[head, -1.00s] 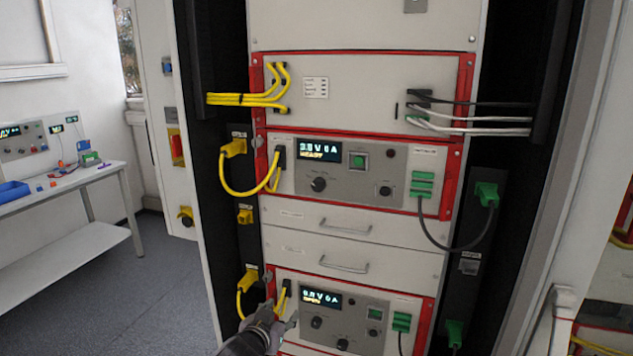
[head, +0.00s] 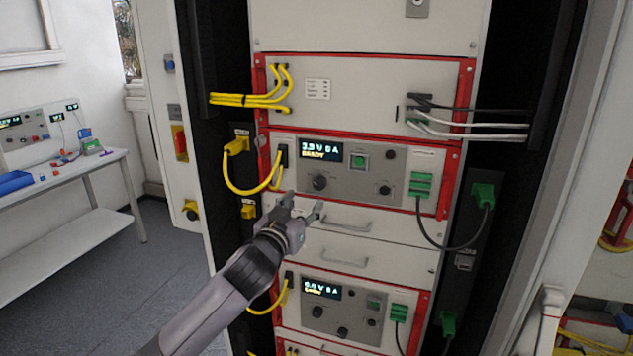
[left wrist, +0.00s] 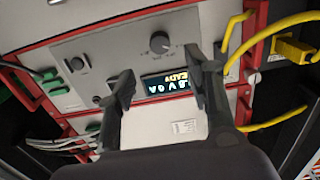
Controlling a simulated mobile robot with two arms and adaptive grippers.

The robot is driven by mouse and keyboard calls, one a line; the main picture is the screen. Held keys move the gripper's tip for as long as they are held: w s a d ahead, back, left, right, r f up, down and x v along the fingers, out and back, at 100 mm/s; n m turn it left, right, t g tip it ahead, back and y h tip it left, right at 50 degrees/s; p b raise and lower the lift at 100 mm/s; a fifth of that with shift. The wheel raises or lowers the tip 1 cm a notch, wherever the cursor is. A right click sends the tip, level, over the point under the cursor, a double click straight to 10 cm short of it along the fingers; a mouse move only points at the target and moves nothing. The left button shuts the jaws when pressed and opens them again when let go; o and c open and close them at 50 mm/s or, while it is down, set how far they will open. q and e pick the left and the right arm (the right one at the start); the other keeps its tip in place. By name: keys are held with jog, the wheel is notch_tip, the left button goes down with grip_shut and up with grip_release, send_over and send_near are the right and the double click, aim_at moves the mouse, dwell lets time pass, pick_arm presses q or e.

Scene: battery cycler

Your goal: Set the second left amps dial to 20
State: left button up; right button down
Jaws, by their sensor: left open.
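The upper cycler unit has a display (head: 320,151) that reads about 3.9 V 0 A with READY below. My left gripper (head: 302,204) is open and empty, just below the upper large dial in the head view. In the left wrist view, that dial (left wrist: 160,42) shows beyond the open fingers (left wrist: 162,84), apart from them. Dial markings are too small to read. My right gripper is not in view.
Yellow cables (head: 240,186) loop at the left of the units and a dark cable (head: 436,240) hangs at right. Drawer handles (head: 344,262) stick out between the units. A bench (head: 70,187) stands far left; open floor lies before it.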

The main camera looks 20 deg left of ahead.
aim_at(318, 186)
pick_arm(q)
jog(key=w+p, duration=0.2)
jog(key=w, duration=0.6)
jog(key=shift+d+r+p, duration=0.1)
jog(key=shift+d+p, duration=0.05)
jog(key=shift+p, duration=0.25)
jog(key=shift+w, duration=0.8)
grip_shut()
